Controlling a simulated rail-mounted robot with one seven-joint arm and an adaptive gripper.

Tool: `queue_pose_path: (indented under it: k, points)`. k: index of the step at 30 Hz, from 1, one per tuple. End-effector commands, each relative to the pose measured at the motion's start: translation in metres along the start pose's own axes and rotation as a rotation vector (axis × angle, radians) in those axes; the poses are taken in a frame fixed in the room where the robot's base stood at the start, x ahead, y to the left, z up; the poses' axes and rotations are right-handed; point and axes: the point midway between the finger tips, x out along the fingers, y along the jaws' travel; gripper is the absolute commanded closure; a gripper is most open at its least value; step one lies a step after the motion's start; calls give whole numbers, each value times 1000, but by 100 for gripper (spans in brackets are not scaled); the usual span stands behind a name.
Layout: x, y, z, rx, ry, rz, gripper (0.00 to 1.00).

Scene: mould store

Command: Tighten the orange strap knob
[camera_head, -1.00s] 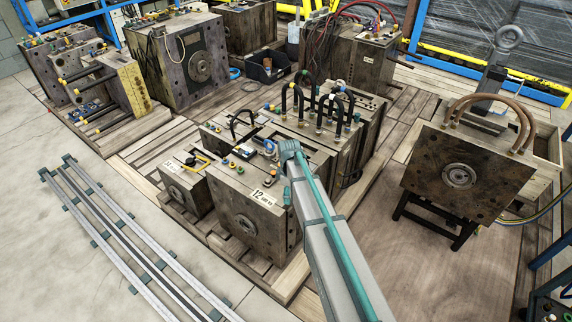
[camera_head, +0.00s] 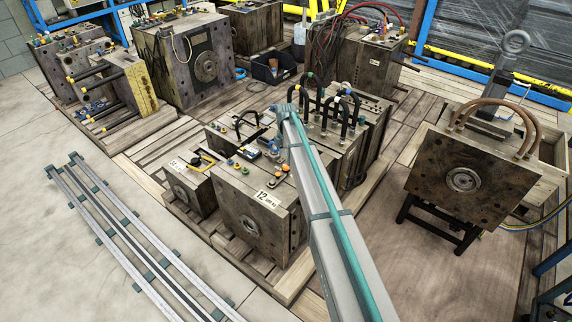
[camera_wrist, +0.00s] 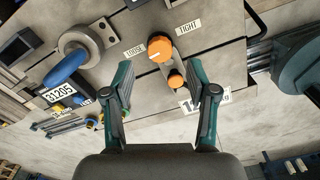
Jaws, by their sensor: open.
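The orange strap knob (camera_wrist: 160,47) is a round knob with a white mark on its face, between the labels LOOSE and TIGHT. The mark lies roughly level in the wrist view. A smaller orange knob (camera_wrist: 176,80) sits just below it. In the head view the larger knob (camera_head: 285,168) and the smaller one (camera_head: 275,177) show on top of the mould block labelled 12 (camera_head: 250,226). My gripper (camera_wrist: 162,68) is open and empty. In the wrist view its fingers flank the two knobs with gaps on both sides; contact does not show. In the head view my gripper is not clearly visible.
Black hoses (camera_head: 322,100) arch up from the mould behind. Another mould (camera_head: 470,180) stands on a stand at right. Metal rails (camera_head: 130,235) lie on the floor at left.

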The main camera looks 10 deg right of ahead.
Motion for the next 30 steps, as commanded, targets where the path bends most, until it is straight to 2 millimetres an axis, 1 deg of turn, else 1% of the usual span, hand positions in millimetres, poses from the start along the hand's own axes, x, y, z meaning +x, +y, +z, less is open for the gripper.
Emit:
queue_pose_path:
  k: [1,3,6,9,14,21,22,23,30]
  points:
    - [9,0,0,0,1,-2,42]
    - [20,0,0,1,1,-2,42]
    - [33,0,0,1,0,-1,42]
    - [42,0,0,1,0,-1,42]
    - [50,0,0,1,0,1,42]
    - [51,0,0,1,0,1,42]
    - [51,0,0,1,0,1,44]
    - [51,0,0,1,0,1,49]
    - [51,0,0,1,0,1,89]
